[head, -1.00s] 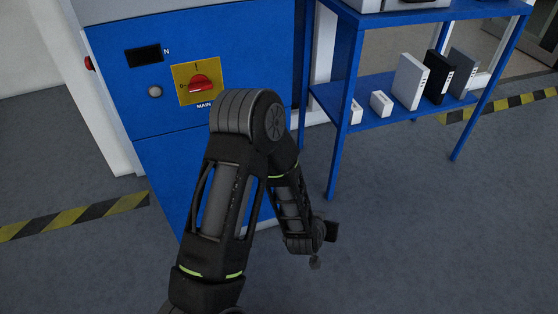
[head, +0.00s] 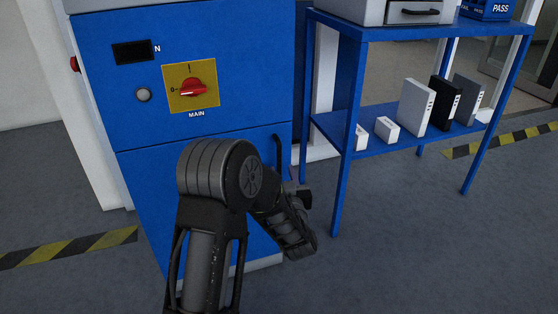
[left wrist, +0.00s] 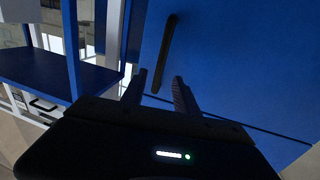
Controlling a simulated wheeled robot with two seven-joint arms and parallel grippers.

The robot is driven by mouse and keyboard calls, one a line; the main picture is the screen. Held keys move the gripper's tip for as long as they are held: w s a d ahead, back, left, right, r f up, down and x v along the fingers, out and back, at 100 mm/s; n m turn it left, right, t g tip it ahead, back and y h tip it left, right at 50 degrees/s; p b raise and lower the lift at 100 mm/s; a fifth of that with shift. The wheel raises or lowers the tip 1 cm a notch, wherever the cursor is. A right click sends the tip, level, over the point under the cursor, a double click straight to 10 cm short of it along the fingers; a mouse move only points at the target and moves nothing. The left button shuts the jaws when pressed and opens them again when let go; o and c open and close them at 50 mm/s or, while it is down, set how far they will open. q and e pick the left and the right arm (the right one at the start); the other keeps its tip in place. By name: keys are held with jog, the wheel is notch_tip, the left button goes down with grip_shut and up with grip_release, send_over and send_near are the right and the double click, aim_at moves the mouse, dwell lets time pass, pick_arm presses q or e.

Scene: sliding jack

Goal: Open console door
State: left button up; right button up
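The blue console (head: 130,90) stands at the left in the head view. Its lower door (head: 145,185) is flush with the front and looks shut. A black vertical handle (head: 278,152) is at the door's right edge, partly hidden by my arm. In the left wrist view the handle (left wrist: 165,52) stands on the blue panel. My left gripper (left wrist: 159,82) is open, with its two fingers apart and empty, near the handle's lower end. I cannot tell whether the fingers touch it. In the head view my left gripper (head: 302,195) is small and partly hidden. My right gripper is not in view.
A blue shelf rack (head: 352,110) with several boxes stands right of the console; its near leg is close to my left gripper. A red MAIN switch (head: 193,88) on a yellow plate is above the door. Grey floor (head: 420,250) is clear at the front right.

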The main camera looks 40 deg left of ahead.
aim_at(280, 160)
pick_arm(q)
jog(key=b+x, duration=0.1)
jog(key=x, duration=0.6)
jog(key=shift+w+a, duration=0.15)
jog(key=shift+w, duration=0.05)
jog(key=shift+c, duration=0.3)
grip_shut()
dwell(0.9)
